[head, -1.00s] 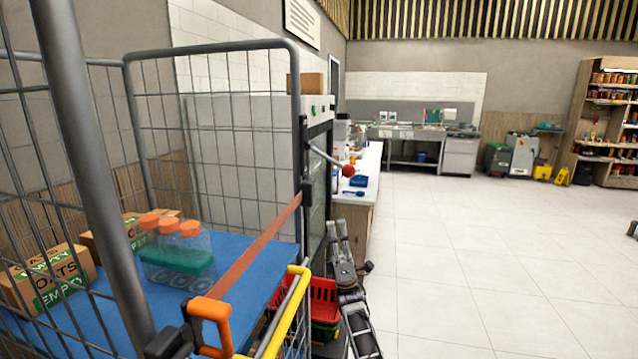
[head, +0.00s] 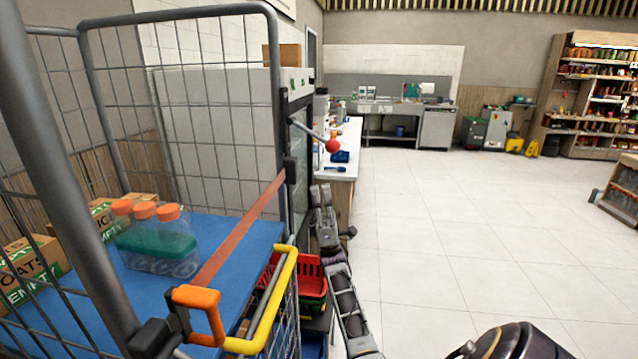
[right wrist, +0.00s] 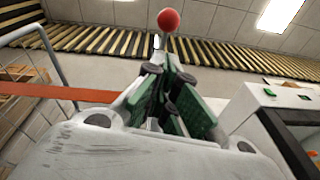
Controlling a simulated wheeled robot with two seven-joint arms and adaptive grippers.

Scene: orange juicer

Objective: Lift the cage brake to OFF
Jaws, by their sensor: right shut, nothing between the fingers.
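A grey lever with a red ball knob (head: 332,146) sticks out and slopes down to the right, beside the front post of the roll cage (head: 283,70). Whether its pivot is on the cage or on the machine behind is unclear. No ON or OFF marking is readable. My right gripper (head: 322,188) is shut and empty, pointing up just below the knob, apparently not touching it. In the right wrist view the red knob (right wrist: 168,20) shows beyond the closed green-padded fingers (right wrist: 168,92). My left gripper is out of view.
The cage holds bottles with orange caps (head: 160,240) and cartons (head: 30,262) on a blue shelf. An orange strap with an orange handle (head: 205,312) crosses its front. A yellow bar (head: 268,310) and red basket (head: 308,276) stand below. The tiled floor (head: 450,230) at right is open.

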